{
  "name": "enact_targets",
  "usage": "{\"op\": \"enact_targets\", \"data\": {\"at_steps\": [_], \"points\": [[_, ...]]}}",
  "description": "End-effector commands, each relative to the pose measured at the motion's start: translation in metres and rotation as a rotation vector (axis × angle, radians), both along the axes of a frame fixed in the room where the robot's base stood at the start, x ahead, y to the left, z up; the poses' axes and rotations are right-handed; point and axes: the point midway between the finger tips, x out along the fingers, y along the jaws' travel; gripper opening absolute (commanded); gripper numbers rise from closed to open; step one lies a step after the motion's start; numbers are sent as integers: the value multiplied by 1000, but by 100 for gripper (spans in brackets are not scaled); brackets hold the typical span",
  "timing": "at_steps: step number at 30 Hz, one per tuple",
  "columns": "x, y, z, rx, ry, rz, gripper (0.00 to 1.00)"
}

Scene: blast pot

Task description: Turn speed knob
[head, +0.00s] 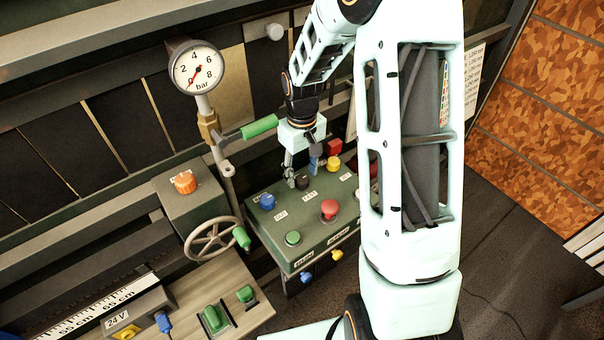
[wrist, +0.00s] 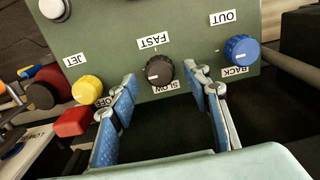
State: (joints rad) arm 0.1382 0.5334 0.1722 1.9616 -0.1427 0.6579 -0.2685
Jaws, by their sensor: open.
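The speed knob (wrist: 158,72) is a black round knob between the FAST and SLOW labels on a green control panel (wrist: 195,45). My gripper (wrist: 161,80) is open, with one blue-padded finger on each side of the knob in the wrist view. Gaps show between both fingertips and the knob, so the jaws are not closed on it. In the head view the black knob (head: 302,182) sits on the panel top, and my gripper (head: 301,171) is over the panel's back edge beside it. I cannot tell the exact height of the fingertips.
A blue knob (wrist: 241,50) and a yellow knob (wrist: 87,89) flank the speed knob. Red (head: 329,209) and green (head: 292,238) buttons stand nearer the front. A green-handled lever (head: 259,127), pressure gauge (head: 197,68) and handwheel (head: 212,240) are to the left.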

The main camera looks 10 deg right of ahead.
Motion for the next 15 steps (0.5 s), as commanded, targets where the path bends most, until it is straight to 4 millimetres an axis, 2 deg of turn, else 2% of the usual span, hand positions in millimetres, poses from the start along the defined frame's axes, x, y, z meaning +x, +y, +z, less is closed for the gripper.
{"op": "enact_targets", "data": {"at_steps": [9, 15], "points": [[1, 0, 68, 0, -7, 0, 44], [1, 0, 98, -1, -4, 0, 44]]}}
